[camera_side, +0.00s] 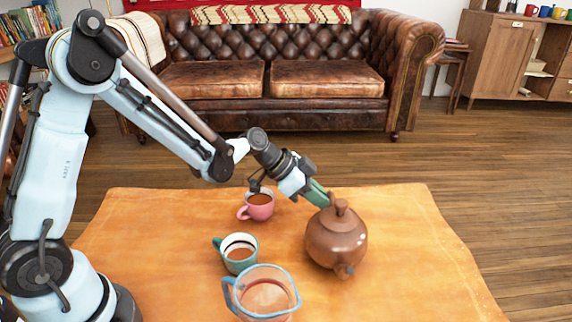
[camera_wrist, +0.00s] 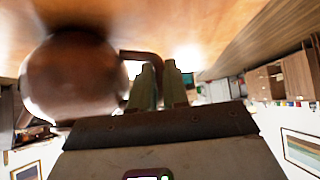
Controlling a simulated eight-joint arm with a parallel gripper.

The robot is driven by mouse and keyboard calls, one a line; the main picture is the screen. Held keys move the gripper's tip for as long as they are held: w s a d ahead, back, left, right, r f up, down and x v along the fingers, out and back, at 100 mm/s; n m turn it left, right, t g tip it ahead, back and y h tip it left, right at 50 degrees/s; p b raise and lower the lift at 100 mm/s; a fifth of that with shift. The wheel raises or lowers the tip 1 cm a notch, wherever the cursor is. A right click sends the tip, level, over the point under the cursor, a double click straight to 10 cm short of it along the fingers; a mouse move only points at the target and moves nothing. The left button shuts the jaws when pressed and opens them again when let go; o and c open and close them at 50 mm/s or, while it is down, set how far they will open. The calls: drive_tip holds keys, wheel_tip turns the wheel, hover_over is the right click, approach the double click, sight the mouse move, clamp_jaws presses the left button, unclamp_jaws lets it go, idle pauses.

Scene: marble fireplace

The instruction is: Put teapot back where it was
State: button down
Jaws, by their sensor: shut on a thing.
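A round brown teapot (camera_side: 337,243) with a knobbed lid is upright at the right part of the orange-covered table (camera_side: 420,260). In the side view its spout faces the front. My gripper (camera_side: 319,195) reaches in from the upper left, with its green fingers at the teapot's back. In the wrist view the teapot (camera_wrist: 72,82) fills the left, and its handle (camera_wrist: 138,54) runs to my gripper (camera_wrist: 160,72), which is shut on it. I cannot tell whether the teapot's base touches the table.
A pink mug (camera_side: 260,208), a teal mug (camera_side: 240,256) and a clear blue-rimmed cup (camera_side: 265,300), all holding brown liquid, stand left of the teapot. The table's right side is clear. A brown leather sofa (camera_side: 270,80) stands behind the table.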

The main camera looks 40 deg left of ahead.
drive_tip(key=shift+f, duration=0.1)
drive_tip(key=c, duration=1.1)
unclamp_jaws()
drive_tip(key=shift+s+r, duration=0.1)
drive_tip(key=shift+r, duration=0.15)
drive_tip(key=v, duration=1.1)
drive_tip(key=shift+s+a+r+n+t+y, duration=0.2)
drive_tip(key=shift+s+a+n+y, duration=0.35)
drive_tip(key=shift+s+n+y, duration=1.2)
drive_tip(key=shift+s+a+r+n+t+y, duration=0.15)
drive_tip(key=shift+s+a+r+n+y, duration=0.3)
drive_tip(key=shift+s+n, duration=1.5)
drive_tip(key=shift+s+a+r+n+t+y, duration=0.15)
drive_tip(key=shift+s+a+n+y, duration=0.75)
drive_tip(key=shift+s, duration=1.95)
drive_tip(key=shift+d, duration=0.25)
